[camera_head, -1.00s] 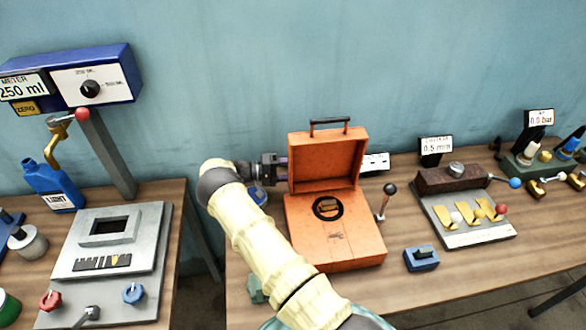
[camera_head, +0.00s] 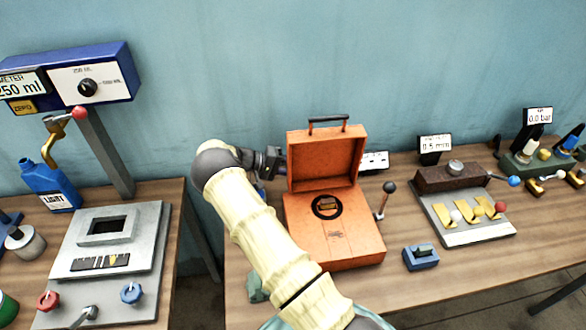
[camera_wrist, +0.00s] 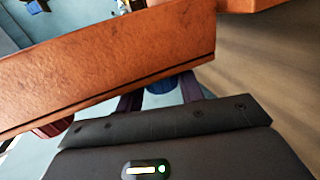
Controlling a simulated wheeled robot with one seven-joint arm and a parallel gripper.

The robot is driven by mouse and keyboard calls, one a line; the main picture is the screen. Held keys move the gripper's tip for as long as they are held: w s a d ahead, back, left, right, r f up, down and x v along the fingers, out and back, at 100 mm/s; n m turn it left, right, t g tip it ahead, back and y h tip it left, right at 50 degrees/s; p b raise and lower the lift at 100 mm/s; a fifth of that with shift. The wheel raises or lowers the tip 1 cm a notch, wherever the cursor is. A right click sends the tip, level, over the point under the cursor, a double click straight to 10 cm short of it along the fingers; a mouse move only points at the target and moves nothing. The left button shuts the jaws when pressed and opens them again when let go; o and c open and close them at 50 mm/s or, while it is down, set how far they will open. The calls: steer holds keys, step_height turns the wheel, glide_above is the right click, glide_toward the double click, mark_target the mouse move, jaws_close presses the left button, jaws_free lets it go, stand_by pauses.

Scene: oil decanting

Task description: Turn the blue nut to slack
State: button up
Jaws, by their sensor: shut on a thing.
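My gripper (camera_head: 270,162) is beside the left edge of the orange case's raised lid (camera_head: 322,160) in the head view. In the wrist view, my gripper's two dark fingers (camera_wrist: 160,96) reach under the lower edge of a large orange panel (camera_wrist: 100,65), which hides their tips. A blue rounded part, which looks like the blue nut (camera_wrist: 161,86), shows between the fingers, and they are shut on it. Most of it is hidden by the panel. Its marks and turn position cannot be read.
Dark red parts (camera_wrist: 52,128) show beside the fingers, close by. The orange case's base (camera_head: 340,245) stands on the wooden table, with a black-knobbed lever (camera_head: 389,188) at its right. A small blue box (camera_head: 420,257) lies further right. A grey plate with red and blue knobs (camera_head: 131,293) is on the left table.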

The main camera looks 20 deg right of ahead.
steer(key=shift+s+f, duration=0.1)
steer(key=o, duration=1)
steer(key=b+v, duration=0.5)
steer(key=v, duration=1.2)
steer(key=shift+a, duration=0.15)
